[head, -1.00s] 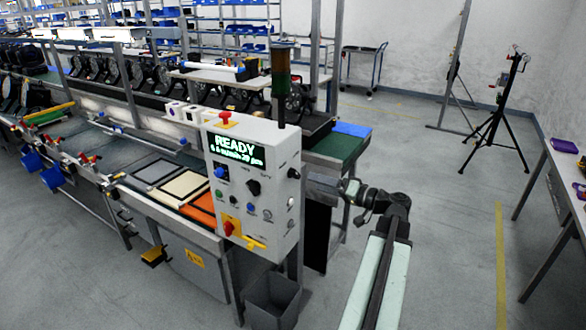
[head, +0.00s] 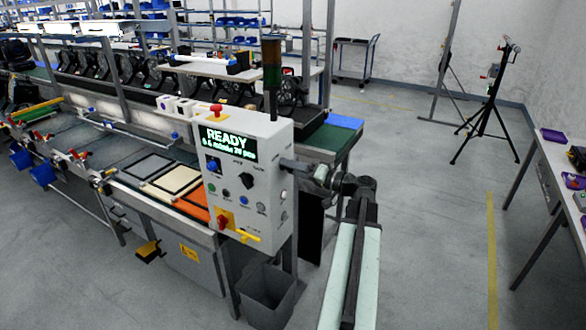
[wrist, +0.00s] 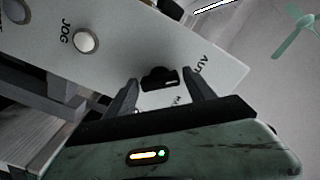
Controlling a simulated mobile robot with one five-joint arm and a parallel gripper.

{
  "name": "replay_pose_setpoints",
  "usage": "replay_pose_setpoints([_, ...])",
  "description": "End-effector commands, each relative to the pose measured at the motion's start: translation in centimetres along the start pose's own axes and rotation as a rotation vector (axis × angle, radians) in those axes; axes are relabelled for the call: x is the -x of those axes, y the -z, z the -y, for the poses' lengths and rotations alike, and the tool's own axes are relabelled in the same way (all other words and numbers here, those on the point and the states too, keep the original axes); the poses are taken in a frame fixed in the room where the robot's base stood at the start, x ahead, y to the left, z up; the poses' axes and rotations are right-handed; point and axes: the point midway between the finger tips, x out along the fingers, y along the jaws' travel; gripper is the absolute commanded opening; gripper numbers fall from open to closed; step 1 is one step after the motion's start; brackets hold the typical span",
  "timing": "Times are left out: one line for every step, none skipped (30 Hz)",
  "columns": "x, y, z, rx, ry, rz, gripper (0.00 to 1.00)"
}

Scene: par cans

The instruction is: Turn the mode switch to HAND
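The mode switch (wrist: 160,78) is a black knob with a small pale mark. It sits on a light panel in the wrist view. An "AUT…" label (wrist: 200,64) is to its right, and a second label below it is partly hidden and unreadable. My gripper (wrist: 160,84) is open, with one dark fingertip on each side of the knob; whether they touch it I cannot tell. In the head view the grey control box (head: 262,225) has a lit READY display (head: 228,139), and my gripper (head: 297,166) is at its right side face.
A white JOG button (wrist: 85,41) is on the same panel. A black knob (head: 246,181) and several buttons are on the box front. A grey bin (head: 265,292) stands below. A signal column (head: 272,65) rises behind the box.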

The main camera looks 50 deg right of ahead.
Motion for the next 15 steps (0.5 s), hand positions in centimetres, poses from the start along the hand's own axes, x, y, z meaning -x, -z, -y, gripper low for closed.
replay_pose_setpoints([0.02, 0.00, 0.00, 0.000, 0.000, 0.000, 0.45])
replay_pose_setpoints([0.02, 0.00, 0.00, 0.000, 0.000, 0.000, 0.37])
replay_pose_setpoints([0.03, 0.00, -0.01, 0.000, 0.000, 0.000, 0.25])
replay_pose_setpoints([0.04, 0.00, -0.01, 0.000, 0.000, 0.000, 0.17])
replay_pose_setpoints([0.04, 0.01, -0.01, 0.000, 0.000, 0.000, 0.10])
replay_pose_setpoints([0.16, 0.31, -0.27, 0.000, -0.001, -0.001, 0.10])
replay_pose_setpoints([0.15, 0.21, -0.18, -0.001, -0.001, -0.001, 0.10])
replay_pose_setpoints([0.14, 0.17, -0.14, -0.002, -0.001, -0.002, 0.10])
replay_pose_setpoints([0.14, 0.14, -0.11, -0.004, -0.002, -0.002, 0.10])
replay_pose_setpoints([0.14, 0.13, -0.10, -0.008, -0.002, -0.002, 0.10])
replay_pose_setpoints([0.14, 0.12, -0.09, -0.013, -0.002, -0.002, 0.10])
replay_pose_setpoints([0.15, 0.11, -0.08, -0.020, -0.002, -0.003, 0.10])
replay_pose_setpoints([0.15, 0.11, -0.08, -0.028, -0.002, -0.003, 0.10])
replay_pose_setpoints([0.15, 0.11, -0.08, -0.037, -0.002, -0.003, 0.10])
replay_pose_setpoints([0.15, 0.10, -0.08, -0.053, -0.002, -0.003, 0.10])
